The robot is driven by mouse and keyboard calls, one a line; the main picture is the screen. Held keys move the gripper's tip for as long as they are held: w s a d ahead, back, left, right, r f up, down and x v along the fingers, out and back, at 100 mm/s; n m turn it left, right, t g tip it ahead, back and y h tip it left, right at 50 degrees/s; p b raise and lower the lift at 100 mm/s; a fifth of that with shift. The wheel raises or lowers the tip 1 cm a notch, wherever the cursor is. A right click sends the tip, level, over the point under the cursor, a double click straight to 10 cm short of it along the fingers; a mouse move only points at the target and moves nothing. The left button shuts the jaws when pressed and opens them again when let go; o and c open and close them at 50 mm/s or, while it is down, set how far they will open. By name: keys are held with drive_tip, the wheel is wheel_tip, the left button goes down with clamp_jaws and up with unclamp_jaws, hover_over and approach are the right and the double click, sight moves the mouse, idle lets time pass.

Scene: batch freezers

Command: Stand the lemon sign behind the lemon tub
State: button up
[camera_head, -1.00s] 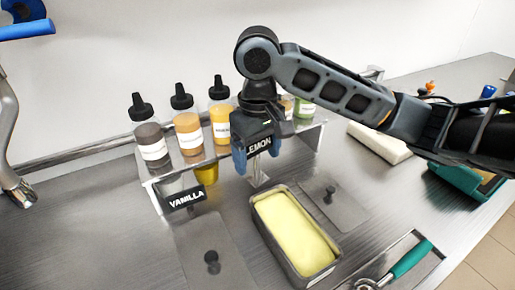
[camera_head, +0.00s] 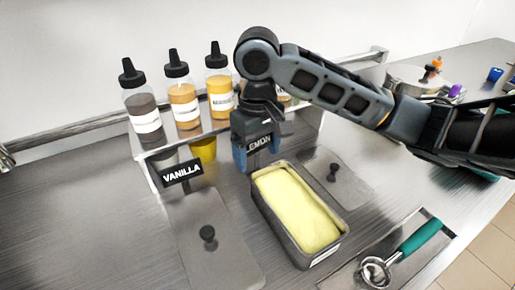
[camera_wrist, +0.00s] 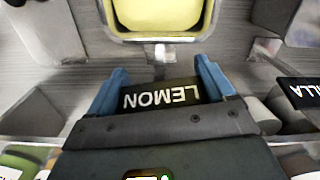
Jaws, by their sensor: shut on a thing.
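The lemon sign is a small black plate with white LEMON lettering (camera_head: 260,143). My gripper (camera_head: 256,154) is shut on its plate, just beyond the far end of the lemon tub. The lemon tub (camera_head: 275,225) is a grey rectangular pan of pale yellow ice cream. In the wrist view, the sign (camera_wrist: 160,96) sits between the blue fingers (camera_wrist: 161,87), and a pale stem shows between plate and tub rim (camera_wrist: 160,38). I cannot tell whether the sign's foot touches the counter.
A VANILLA sign (camera_head: 182,173) stands left, behind a lidded pan (camera_head: 215,245). A shelf with several sauce bottles (camera_head: 185,103) is close behind my gripper. Another lid (camera_head: 334,180) is right of the tub. A teal-handled scoop (camera_head: 420,237) lies at the front right.

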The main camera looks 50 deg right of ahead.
drive_tip(key=o, duration=1)
drive_tip(key=shift+o, duration=0.2)
drive_tip(key=shift+r, duration=0.1)
drive_tip(key=shift+r+p, duration=3.35)
drive_tip(key=shift+p, duration=0.15)
drive_tip(key=shift+r, duration=1.1)
drive_tip(key=shift+s, duration=0.1)
